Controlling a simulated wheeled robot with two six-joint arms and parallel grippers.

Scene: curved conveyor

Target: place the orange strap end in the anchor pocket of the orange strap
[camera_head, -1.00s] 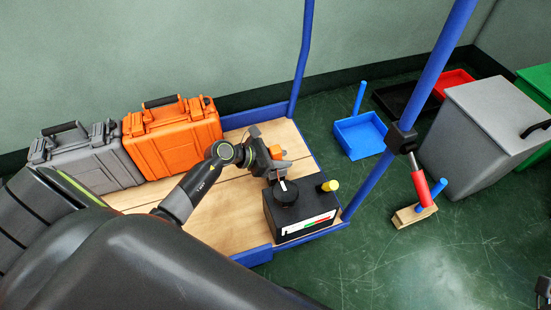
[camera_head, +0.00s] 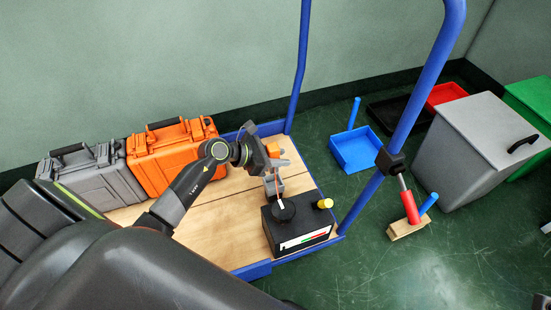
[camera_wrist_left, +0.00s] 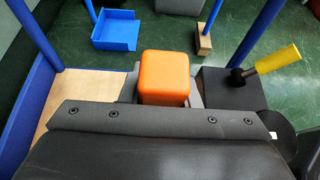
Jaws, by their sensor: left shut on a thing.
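My left gripper (camera_head: 277,173) is shut on an orange block (camera_head: 272,149), which looks like the orange strap end. It holds the block in the air above the cart's wooden deck, just behind a black box (camera_head: 297,236). In the left wrist view the orange block (camera_wrist_left: 164,78) stands up between the grey fingers, with the black box to its right. I cannot make out an anchor pocket of the orange strap in either view. My right gripper is not clearly in view.
The black box carries a black dial (camera_head: 284,209) and a yellow-ended lever (camera_head: 325,203). Orange (camera_head: 172,155) and grey (camera_head: 92,180) cases stand at the deck's left. Blue posts (camera_head: 420,85) rise at the cart's right end. A blue tray (camera_head: 357,150) and grey bin (camera_head: 480,145) stand beyond.

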